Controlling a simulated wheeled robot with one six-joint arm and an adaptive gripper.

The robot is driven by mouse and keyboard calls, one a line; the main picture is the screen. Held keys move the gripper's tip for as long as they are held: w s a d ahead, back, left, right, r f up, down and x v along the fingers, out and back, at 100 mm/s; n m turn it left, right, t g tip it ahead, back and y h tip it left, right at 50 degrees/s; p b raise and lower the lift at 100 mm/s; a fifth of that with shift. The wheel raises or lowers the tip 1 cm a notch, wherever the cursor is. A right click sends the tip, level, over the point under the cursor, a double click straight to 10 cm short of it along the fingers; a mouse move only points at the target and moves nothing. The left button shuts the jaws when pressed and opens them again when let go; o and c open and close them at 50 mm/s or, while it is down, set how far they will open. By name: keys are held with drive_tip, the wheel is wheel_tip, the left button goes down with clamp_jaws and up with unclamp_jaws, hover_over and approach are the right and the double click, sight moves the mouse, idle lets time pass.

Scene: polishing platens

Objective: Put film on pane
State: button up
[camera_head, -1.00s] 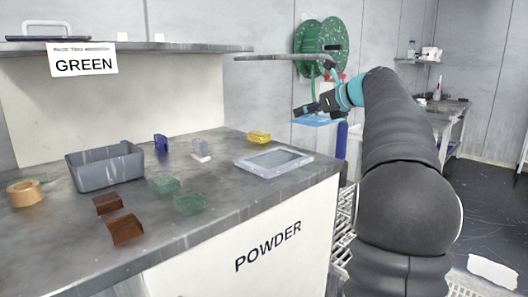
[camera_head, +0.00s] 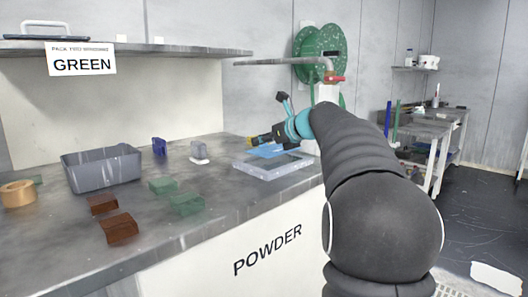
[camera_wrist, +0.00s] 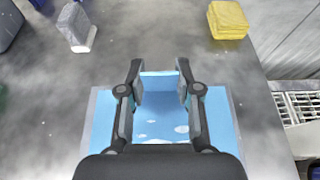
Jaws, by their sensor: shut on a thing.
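The light blue film (camera_head: 266,151) is held in my gripper (camera_head: 258,141) over the pale, framed pane (camera_head: 250,170) on the bench's right end. In the wrist view my gripper (camera_wrist: 159,88) is shut on the film's raised tab, and the film's flat blue sheet (camera_wrist: 222,125) spreads below on both sides. A thin greyish strip of the pane (camera_wrist: 92,112) shows at the film's left edge. Most of the pane is hidden under the film. I cannot tell whether the film touches the pane.
A yellow block (camera_wrist: 228,20) lies beyond the pane near the bench edge. A grey bin (camera_head: 104,168), a blue block (camera_head: 159,146), a whitish block (camera_head: 199,152), green and brown pieces and a tape roll (camera_head: 18,193) stand left. A shelf overhangs the back.

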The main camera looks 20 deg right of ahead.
sight(269, 148)
drive_tip(key=shift+f, duration=1.4)
drive_tip(key=shift+f+b, duration=0.1)
drive_tip(key=shift+b, duration=0.2)
drive_tip(key=o, duration=0.8)
drive_tip(key=shift+o, duration=0.2)
drive_tip(key=shift+s+d+r, duration=0.1)
drive_tip(key=shift+s+r, duration=0.05)
drive_tip(key=shift+r, duration=0.05)
drive_tip(key=v, duration=1.1)
drive_tip(key=shift+s+d+r+p, duration=0.15)
drive_tip(key=shift+s+p, duration=0.15)
